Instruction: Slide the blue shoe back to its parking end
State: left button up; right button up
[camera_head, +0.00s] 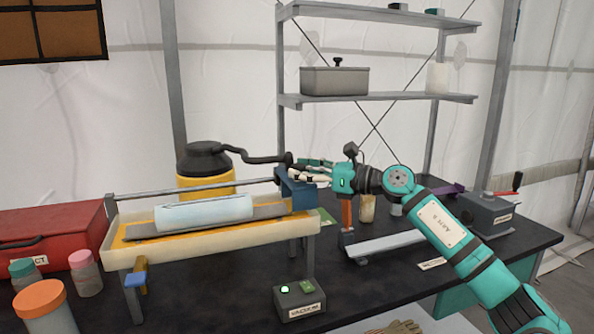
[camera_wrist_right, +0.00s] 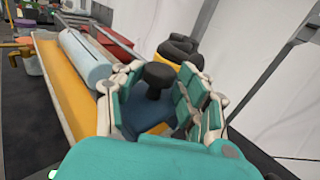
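The blue shoe (camera_head: 296,192) sits at the right end of a long tray, on a metal rail (camera_head: 190,187). It shows in the right wrist view as a blue block (camera_wrist_right: 150,118) with a black knob (camera_wrist_right: 159,76) on top. My right gripper (camera_head: 308,172) is at the shoe's top. In the right wrist view its fingers (camera_wrist_right: 158,90) stand on both sides of the knob, with blue surface visible between the fingers and the knob's stem. The fingers look open around the knob. My left gripper is not in view.
A pale blue roll (camera_head: 204,212) lies in the cream-walled tray (camera_head: 230,243) left of the shoe. A yellow-and-black canister (camera_head: 206,168) stands behind it. A red box (camera_head: 55,237), jars and a control box (camera_head: 299,300) are nearby. The rail left of the shoe looks clear.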

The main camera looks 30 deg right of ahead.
jog(key=shift+o, duration=0.9)
jog(key=shift+d, duration=0.15)
jog(key=shift+w, duration=0.2)
jog(key=shift+a, duration=0.2)
jog(key=v, duration=1.2)
jog(key=shift+d, duration=0.1)
